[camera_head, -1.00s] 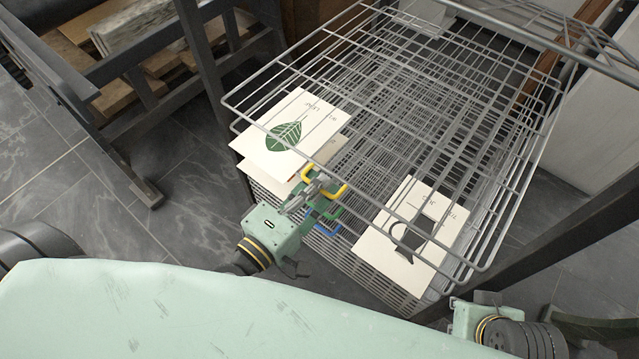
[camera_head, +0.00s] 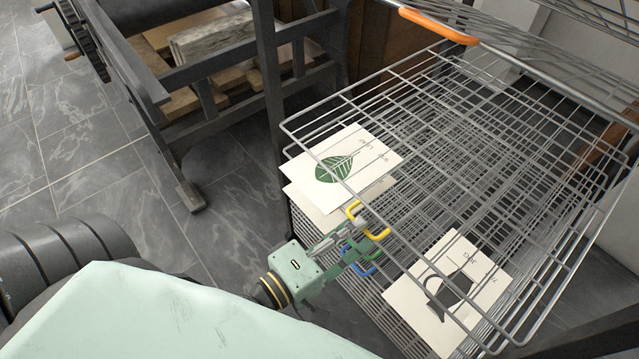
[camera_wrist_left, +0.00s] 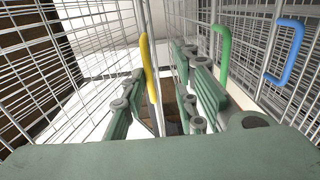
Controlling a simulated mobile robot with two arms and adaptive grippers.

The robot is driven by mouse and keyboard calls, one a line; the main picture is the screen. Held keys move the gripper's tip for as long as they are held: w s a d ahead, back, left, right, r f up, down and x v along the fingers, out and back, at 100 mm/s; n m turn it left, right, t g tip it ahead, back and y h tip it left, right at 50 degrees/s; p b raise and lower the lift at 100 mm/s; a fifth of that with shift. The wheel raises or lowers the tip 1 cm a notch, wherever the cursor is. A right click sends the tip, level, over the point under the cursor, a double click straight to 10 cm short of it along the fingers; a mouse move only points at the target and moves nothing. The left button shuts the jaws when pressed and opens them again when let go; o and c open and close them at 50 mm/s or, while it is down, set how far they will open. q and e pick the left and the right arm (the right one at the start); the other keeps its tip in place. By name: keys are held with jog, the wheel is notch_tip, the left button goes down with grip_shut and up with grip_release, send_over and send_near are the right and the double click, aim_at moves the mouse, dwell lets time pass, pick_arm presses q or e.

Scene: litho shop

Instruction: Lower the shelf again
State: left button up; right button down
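The wire drying rack has a stack of wire shelves with coloured handles at the front. The top visible shelf (camera_head: 440,150) is tilted, its near edge rising above the shelves under it. The yellow handle (camera_head: 369,222) is beside my left gripper (camera_head: 352,238). In the left wrist view the yellow handle (camera_wrist_left: 148,68) stands upright between the parted fingers (camera_wrist_left: 160,100), closer to the left finger. A blue handle (camera_head: 362,262) sits lower; a green handle (camera_wrist_left: 221,52) shows in the wrist view. Touching cannot be told. My right gripper is out of view.
An orange handle (camera_head: 438,26) is on a raised shelf at the back. A dark-framed stand (camera_head: 215,75) is on the left. Tiled floor (camera_head: 90,170) lies open there.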

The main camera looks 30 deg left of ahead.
pick_arm(q)
jog(key=v, duration=1)
